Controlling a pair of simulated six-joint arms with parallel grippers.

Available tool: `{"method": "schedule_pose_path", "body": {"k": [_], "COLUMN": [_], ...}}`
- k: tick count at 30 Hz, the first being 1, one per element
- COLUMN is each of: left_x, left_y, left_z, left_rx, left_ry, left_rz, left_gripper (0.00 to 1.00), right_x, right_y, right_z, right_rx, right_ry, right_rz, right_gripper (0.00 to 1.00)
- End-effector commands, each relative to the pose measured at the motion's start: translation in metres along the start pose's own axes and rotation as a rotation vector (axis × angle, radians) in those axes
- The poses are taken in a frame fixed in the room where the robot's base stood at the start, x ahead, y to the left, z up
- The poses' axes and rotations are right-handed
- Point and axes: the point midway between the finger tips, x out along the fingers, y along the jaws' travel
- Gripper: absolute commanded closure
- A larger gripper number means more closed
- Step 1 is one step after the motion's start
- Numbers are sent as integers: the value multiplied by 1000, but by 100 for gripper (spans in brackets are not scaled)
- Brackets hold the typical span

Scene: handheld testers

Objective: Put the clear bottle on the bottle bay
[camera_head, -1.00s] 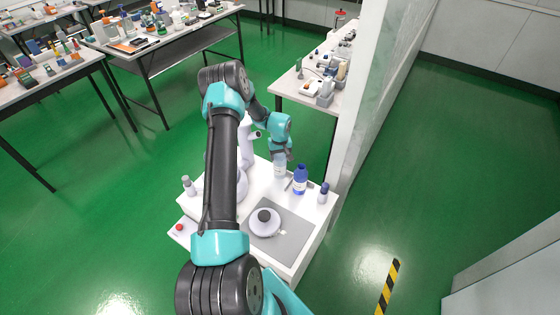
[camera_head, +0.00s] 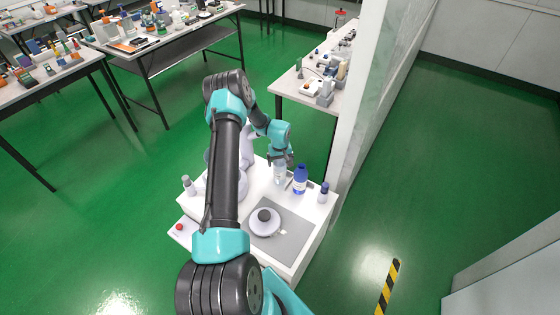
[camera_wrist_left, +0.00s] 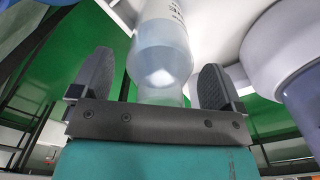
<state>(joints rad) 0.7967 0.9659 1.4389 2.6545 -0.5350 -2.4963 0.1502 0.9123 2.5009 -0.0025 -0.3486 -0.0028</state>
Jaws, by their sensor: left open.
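The clear bottle (camera_head: 280,175) stands upright on the white bench, left of a blue bottle. It also shows between the fingers in the left wrist view (camera_wrist_left: 162,50), with dark lettering on its side. My left gripper (camera_head: 281,160) is at the bottle's top, open. In the left wrist view, its two dark fingers (camera_wrist_left: 150,88) are on either side of the bottle's narrow end, with gaps showing on both sides. I cannot make out clearly which part of the bench is the bottle bay. My right gripper is not in view.
The blue bottle (camera_head: 300,180) stands close right of the clear one, with a smaller blue-capped bottle (camera_head: 323,193) beyond. A round white device (camera_head: 264,221) sits on a grey mat (camera_head: 291,238). A grey-capped bottle (camera_head: 189,185) stands at the bench's left. A pale wall (camera_head: 362,100) rises at right.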

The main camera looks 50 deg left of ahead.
Motion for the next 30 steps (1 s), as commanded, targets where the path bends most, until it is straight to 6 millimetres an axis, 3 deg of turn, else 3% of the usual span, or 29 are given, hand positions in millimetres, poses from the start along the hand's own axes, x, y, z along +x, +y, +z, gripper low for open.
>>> {"method": "schedule_pose_path", "body": {"k": [8,13,30], "left_x": [-2,-15,-112], "left_y": [0,0,0], "left_z": [0,-1,0], "left_rx": [0,0,0], "left_ry": [1,2,2], "left_rz": [0,1,0], "left_gripper": [7,7,7], "right_x": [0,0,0], "right_y": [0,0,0], "right_z": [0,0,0], "right_rx": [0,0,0], "right_ry": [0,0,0], "right_rz": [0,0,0], "right_gripper": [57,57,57]}}
